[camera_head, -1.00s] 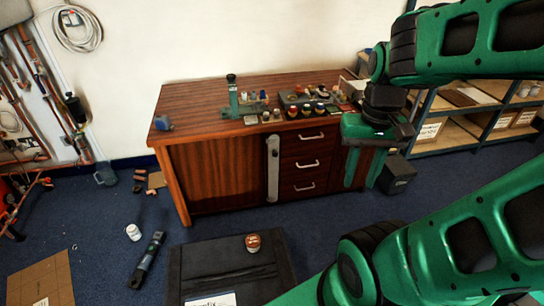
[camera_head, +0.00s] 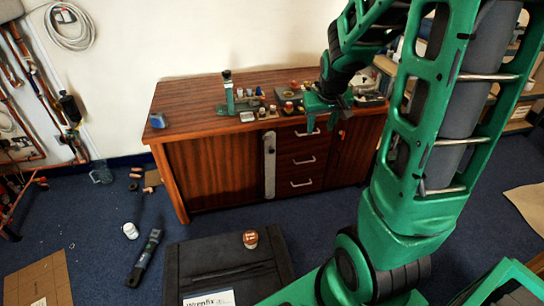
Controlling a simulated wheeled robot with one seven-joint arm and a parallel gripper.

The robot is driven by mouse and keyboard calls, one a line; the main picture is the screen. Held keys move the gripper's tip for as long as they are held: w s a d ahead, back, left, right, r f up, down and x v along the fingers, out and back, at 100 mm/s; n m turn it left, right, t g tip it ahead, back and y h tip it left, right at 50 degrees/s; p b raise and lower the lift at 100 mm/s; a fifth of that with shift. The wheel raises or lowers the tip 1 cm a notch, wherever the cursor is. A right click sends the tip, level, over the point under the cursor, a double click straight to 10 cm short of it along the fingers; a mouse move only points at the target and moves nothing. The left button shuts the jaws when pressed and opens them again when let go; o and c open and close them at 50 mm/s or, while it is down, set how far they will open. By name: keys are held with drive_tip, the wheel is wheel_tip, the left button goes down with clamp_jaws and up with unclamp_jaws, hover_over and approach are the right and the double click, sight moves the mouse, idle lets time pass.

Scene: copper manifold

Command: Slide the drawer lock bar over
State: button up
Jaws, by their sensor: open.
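The drawer lock bar (camera_head: 269,172) is a light grey upright metal bar on the front of the wooden bench cabinet. It stands at the left edge of the drawer stack, with a dark spot near its top. Three drawers (camera_head: 302,160) with silver handles lie just right of it. My gripper (camera_head: 326,114) is open, above and to the right of the bar, at the bench's front edge by the top drawer. It is apart from the bar. It hides part of the bench top and some items there.
The wooden bench (camera_head: 195,98) carries a green tool stand (camera_head: 228,95), a blue item (camera_head: 157,120) and several small fittings. A black case (camera_head: 220,255) with an orange-brown jar (camera_head: 250,239) lies on the floor in front. Blue carpet between case and cabinet is clear.

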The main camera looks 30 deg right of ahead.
sight(272, 152)
drive_tip(key=w+d+f+n+t, duration=0.15)
drive_tip(key=w+f+t, duration=0.25)
drive_tip(key=w+f, duration=0.8)
drive_tip(key=w+d+f+n+t, duration=0.1)
drive_tip(key=w+f+n+t, duration=0.15)
drive_tip(key=w+f, duration=0.9)
wheel_tip(272, 152, down, 15)
drive_tip(key=a+t+h, duration=0.2)
drive_tip(key=a+t, duration=0.1)
drive_tip(key=t, duration=0.4)
drive_tip(key=x, duration=1.1)
drive_tip(key=shift+w+d+f, duration=0.1)
drive_tip(key=shift+w+d, duration=0.05)
drive_tip(key=shift+d, duration=0.2)
clamp_jaws()
drive_tip(key=shift+a, duration=0.1)
